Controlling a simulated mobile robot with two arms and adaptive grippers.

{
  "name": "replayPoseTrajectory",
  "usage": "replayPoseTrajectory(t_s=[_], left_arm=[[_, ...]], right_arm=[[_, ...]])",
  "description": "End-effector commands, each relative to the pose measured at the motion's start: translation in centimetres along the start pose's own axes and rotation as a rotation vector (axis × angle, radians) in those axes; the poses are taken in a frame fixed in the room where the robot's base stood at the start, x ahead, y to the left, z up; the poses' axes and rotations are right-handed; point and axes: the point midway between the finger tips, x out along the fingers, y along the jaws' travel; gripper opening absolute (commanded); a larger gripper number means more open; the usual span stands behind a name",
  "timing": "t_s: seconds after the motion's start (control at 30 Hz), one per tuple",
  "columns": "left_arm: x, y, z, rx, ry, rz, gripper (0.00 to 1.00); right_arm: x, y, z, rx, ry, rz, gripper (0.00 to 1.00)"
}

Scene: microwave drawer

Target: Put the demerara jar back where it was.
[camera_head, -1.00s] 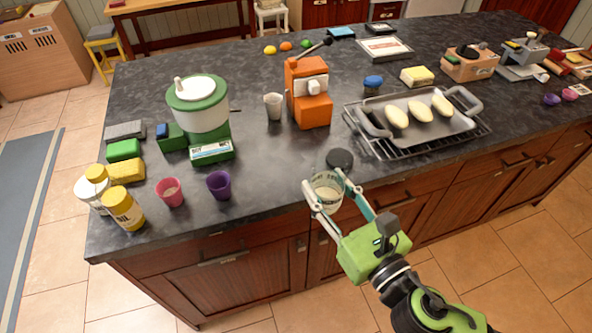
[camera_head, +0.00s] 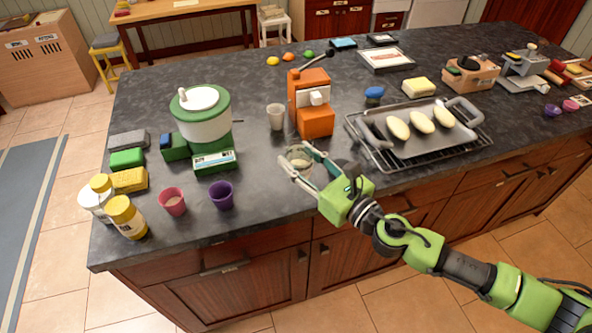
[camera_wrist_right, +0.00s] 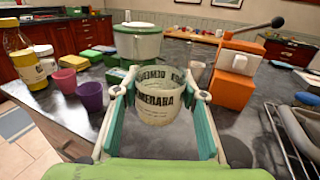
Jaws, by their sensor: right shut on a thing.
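The demerara jar (camera_head: 299,158) is a clear glass with dark lettering that reads "DEMERARA" in the right wrist view (camera_wrist_right: 157,98). My right gripper (camera_head: 296,161) is shut around its sides, with one finger on each side, also in the wrist view (camera_wrist_right: 160,108). The jar looks upright and open at the top, over the counter's front part, in front of the orange machine. I cannot tell whether its base touches the counter. My left gripper is out of view.
The orange machine (camera_head: 316,118) and a pale cup (camera_head: 275,116) stand behind the jar. A purple cup (camera_head: 221,195) and a pink cup (camera_head: 172,201) are to its left. A tray of pale loaves (camera_head: 461,133) on a rack is to the right. A dark round lid (camera_wrist_right: 237,151) lies nearby.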

Motion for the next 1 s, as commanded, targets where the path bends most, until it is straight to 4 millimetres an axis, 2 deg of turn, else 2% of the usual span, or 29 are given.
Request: replayPoseTrajectory(t_s=[0.03,0.13,0.43,0.6,0.73,1.0], left_arm=[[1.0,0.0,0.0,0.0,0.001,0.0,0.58],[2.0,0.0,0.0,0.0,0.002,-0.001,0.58],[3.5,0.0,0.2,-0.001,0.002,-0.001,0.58],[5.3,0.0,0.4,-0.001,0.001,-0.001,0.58],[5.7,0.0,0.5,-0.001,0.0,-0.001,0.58],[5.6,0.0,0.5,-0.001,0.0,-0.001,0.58]], right_arm=[[0.8,-0.5,-1.6,0.002,-0.002,-0.003,0.15],[2.1,-1.1,-3.5,0.002,-0.002,-0.002,0.15],[3.8,-2.2,-5.7,0.001,-0.002,-0.001,0.15],[4.2,-2.4,-8.4,0.004,0.0,-0.002,0.15],[4.2,-2.4,-9.0,0.001,-0.001,-0.001,0.15],[4.1,-2.5,-8.9,0.0,-0.001,-0.001,0.15]])
